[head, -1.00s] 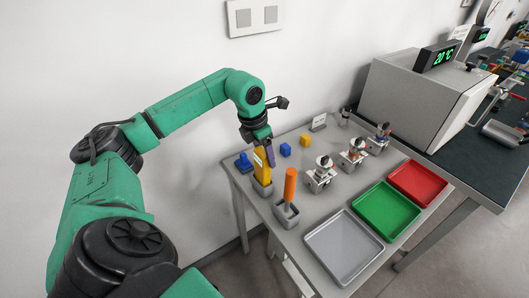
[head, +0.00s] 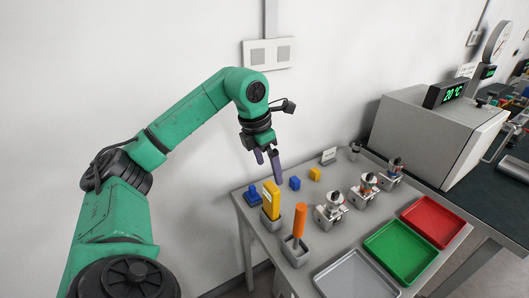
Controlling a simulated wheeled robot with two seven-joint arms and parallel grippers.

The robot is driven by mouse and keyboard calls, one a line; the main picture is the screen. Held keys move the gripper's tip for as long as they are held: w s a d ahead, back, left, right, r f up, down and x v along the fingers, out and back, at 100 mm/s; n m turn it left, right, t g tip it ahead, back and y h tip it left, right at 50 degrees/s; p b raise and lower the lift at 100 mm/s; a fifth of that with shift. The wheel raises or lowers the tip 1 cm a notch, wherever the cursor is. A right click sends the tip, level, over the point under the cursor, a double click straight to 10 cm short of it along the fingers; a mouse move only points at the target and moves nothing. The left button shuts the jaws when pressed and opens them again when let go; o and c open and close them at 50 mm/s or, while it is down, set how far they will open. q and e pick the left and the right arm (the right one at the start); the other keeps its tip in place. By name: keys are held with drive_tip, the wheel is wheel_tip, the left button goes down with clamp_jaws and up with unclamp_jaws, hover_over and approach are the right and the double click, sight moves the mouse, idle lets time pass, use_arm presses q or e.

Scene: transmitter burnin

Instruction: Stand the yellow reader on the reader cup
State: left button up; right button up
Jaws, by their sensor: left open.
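The yellow reader (head: 272,201) stands upright in a grey reader cup (head: 270,220) near the table's left edge. A pale label shows on its upper left side. My left gripper (head: 268,168) is open and empty above the reader, its dark fingers apart and clear of it. My right gripper is not in view.
An orange-handled tool (head: 299,220) stands in a second grey cup (head: 295,250) close by. Blue blocks (head: 295,183) and a yellow block (head: 315,174) lie behind. Several small devices (head: 330,212) stand mid-table, with grey, green (head: 401,252) and red (head: 433,221) trays at right.

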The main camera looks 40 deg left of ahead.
use_arm(q)
drive_tip(key=v, duration=0.5)
drive_tip(key=shift+r, duration=0.2)
idle(0.3)
